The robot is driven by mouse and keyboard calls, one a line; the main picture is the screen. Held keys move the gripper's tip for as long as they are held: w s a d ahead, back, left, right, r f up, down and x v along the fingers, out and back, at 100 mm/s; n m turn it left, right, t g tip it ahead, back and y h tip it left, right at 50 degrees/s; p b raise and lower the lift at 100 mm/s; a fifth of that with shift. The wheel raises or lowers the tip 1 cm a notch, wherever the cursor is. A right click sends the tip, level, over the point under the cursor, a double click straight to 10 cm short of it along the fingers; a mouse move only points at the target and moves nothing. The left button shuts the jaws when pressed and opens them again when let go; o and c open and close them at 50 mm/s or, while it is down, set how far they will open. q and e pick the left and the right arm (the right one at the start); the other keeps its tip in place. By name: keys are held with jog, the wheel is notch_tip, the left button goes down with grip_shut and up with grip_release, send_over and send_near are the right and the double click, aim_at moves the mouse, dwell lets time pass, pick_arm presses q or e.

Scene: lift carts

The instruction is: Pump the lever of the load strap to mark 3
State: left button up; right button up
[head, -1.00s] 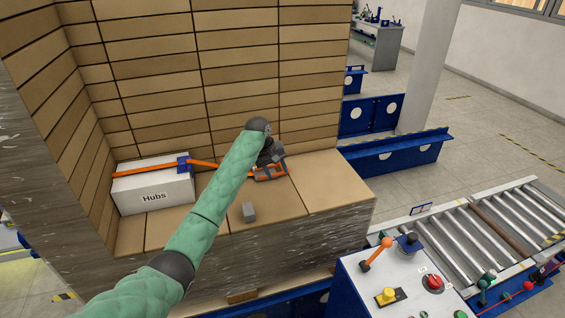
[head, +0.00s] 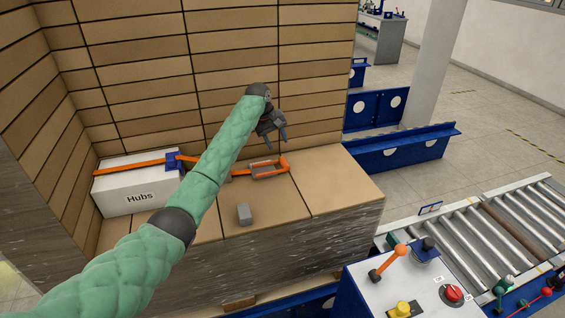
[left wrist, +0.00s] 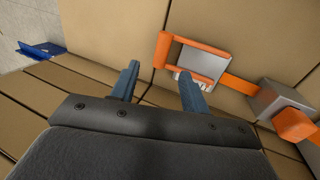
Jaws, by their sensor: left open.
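The load strap is an orange band (head: 135,168) running across the white "Hubs" box (head: 140,194) to an orange-and-grey ratchet (head: 268,171) on the cardboard cartons. The ratchet's orange lever frame also shows in the left wrist view (left wrist: 205,47), partly behind a finger. No mark numbers can be read. My left gripper (head: 275,143) is open and empty, above the ratchet and apart from it in the head view. In the left wrist view its fingers (left wrist: 158,77) point toward the cartons, with the ratchet beyond the right finger. My right gripper is not in view.
A tall carton stack (head: 230,60) rises behind. A control panel (head: 420,285) and roller conveyor (head: 500,235) stand at the right. The carton top right of the ratchet is clear.

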aim_at(283, 161)
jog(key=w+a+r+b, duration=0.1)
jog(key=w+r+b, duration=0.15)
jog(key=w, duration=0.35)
pick_arm(q)
jog(key=shift+w+a+p+x, duration=0.15)
jog(key=shift+p+x, duration=0.35)
jog(key=shift+x, duration=1.35)
jog(key=shift+w+a+p+x, duration=0.15)
jog(key=shift+p+x, duration=0.4)
jog(key=shift+x, duration=1.3)
jog(key=shift+w+a+p+x, duration=0.2)
jog(key=shift+p+x, duration=0.3)
jog(key=shift+x, duration=1.35)
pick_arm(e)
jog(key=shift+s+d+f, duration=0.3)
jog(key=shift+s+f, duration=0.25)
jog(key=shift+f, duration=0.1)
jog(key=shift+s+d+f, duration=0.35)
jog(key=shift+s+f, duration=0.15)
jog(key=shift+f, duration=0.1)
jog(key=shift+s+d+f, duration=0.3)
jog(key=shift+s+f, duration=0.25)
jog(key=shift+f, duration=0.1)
pick_arm(q)
jog(key=shift+f, duration=0.1)
jog(key=shift+s, duration=0.1)
grip_shut()
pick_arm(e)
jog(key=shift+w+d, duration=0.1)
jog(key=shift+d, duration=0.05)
